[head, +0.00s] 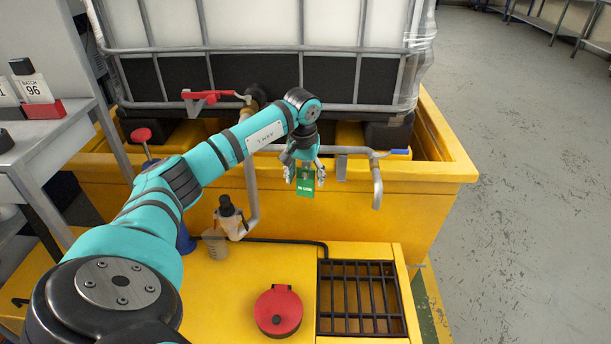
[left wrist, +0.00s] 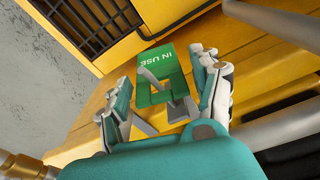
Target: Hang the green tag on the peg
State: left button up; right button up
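The green tag (head: 306,187), marked IN USE, hangs in front of the yellow bin's wall, below the end of my left arm. In the left wrist view the tag (left wrist: 168,58) lies between my fingers, and a short grey bar passes at its slot; this may be the peg, partly hidden. My left gripper (head: 305,177) has its fingers spread on either side of the tag. In the left wrist view the left gripper (left wrist: 160,72) shows a gap between the left finger and the tag; contact on the right is unclear. My right gripper is out of view.
A grey pipe (head: 376,184) with a blue-tipped handle is just right of the tag. A red-handled valve (head: 209,96) is behind my arm. A red cap (head: 278,311) and black grate (head: 361,298) lie on the yellow platform below. Grey floor is clear at right.

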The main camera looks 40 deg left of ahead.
pick_arm(q)
jog(key=shift+o, duration=0.3)
jog(key=shift+r, duration=0.1)
notch_tip(320, 180, up, 12)
jog(key=s, duration=0.1)
jog(key=shift+s+d, duration=0.2)
jog(key=shift+d, duration=0.1)
